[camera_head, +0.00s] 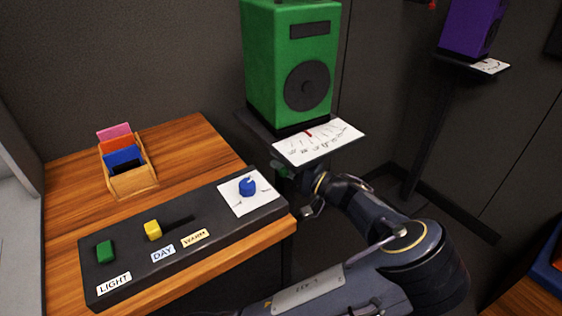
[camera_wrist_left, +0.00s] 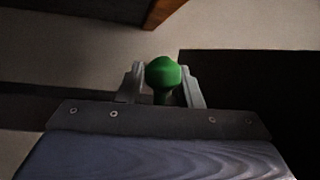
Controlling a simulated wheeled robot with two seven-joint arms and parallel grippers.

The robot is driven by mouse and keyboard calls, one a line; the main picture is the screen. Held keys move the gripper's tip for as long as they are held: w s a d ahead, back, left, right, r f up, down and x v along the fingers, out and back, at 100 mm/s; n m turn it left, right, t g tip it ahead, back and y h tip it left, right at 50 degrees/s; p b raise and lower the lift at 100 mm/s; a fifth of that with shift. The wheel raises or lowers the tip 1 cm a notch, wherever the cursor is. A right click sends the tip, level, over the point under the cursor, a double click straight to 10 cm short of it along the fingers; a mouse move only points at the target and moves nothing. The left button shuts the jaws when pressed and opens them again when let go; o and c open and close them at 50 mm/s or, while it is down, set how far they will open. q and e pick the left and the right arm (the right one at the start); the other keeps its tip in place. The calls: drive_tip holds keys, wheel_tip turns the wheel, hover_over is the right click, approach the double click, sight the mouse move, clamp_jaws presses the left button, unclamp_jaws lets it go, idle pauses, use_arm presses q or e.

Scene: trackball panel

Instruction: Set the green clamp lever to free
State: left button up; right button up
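The green clamp lever's rounded knob (camera_wrist_left: 163,74) shows in the left wrist view between the two grey fingers of my left gripper (camera_wrist_left: 162,88). The fingers lie against both sides of the knob, with no clear gap. In the head view my left gripper (camera_head: 287,172) is under the front of the green speaker's stand, and the lever there is mostly hidden. A white scale card (camera_head: 318,142) with a red pointer mark lies on the stand in front of the green speaker (camera_head: 292,65). My right gripper is not in view.
A wooden desk (camera_head: 190,135) at left carries a black panel (camera_head: 130,275) with a green switch (camera_head: 105,251), a yellow switch (camera_head: 152,230) and a blue knob (camera_head: 247,186). A card box (camera_head: 132,181) stands behind. A purple speaker (camera_head: 470,27) stands at back right.

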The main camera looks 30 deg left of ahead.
use_arm(q)
clamp_jaws()
drive_tip(key=shift+f, duration=0.15)
drive_tip(key=w+d+f+n+t+h+b, duration=0.2)
drive_tip(key=w+f+n+h+b, duration=0.3)
drive_tip(key=n+b, duration=0.8)
drive_tip(key=shift+w+d+f+t+h, duration=0.2)
drive_tip(key=shift+t+h, duration=0.1)
drive_tip(key=shift+h, duration=0.1)
idle(0.5)
drive_tip(key=shift+r, duration=0.1)
idle(0.3)
unclamp_jaws()
